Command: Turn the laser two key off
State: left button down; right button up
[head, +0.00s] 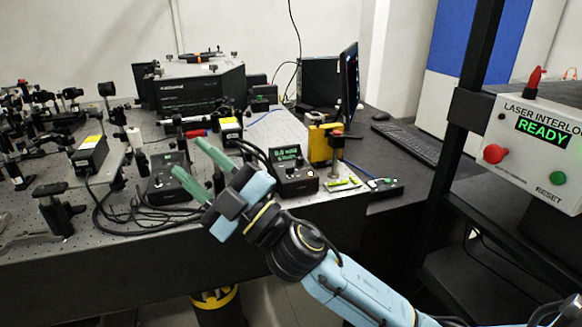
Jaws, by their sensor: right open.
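Two small black laser control boxes with lit green displays stand near the front edge of the optical bench. The left box (163,184) is just beyond my right gripper's fingers and partly covered by them. The right box (298,183) stands to the right of the gripper. Its display shows a reading in mW. I cannot tell which box belongs to laser two, and the keys are too small to make out. My right gripper (187,155) is open, with two green fingers apart and nothing visible between them. My left gripper is out of view.
The perforated bench (110,240) carries several optics mounts, a yellow-labelled black module (90,155) and loose black cables. A yellow device (319,146) stands behind the right box. An interlock panel (540,150) reading READY hangs at the right on a black frame.

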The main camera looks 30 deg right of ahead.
jog(key=s+a+r+n+g+y, duration=0.25)
jog(key=a+n+g+y, duration=0.45)
jog(key=n+g, duration=0.5)
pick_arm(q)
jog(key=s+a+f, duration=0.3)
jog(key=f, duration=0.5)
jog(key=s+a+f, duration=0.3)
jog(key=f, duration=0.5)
pick_arm(e)
jog(key=n+g+h, duration=0.4)
jog(key=h, duration=1.7)
send_near(290, 168)
jog(key=b+x, duration=0.2)
jog(key=x, duration=0.4)
jog(key=shift+w+f+b, duration=0.1)
jog(key=shift+f+b, duration=0.25)
jog(key=shift+x, duration=0.8)
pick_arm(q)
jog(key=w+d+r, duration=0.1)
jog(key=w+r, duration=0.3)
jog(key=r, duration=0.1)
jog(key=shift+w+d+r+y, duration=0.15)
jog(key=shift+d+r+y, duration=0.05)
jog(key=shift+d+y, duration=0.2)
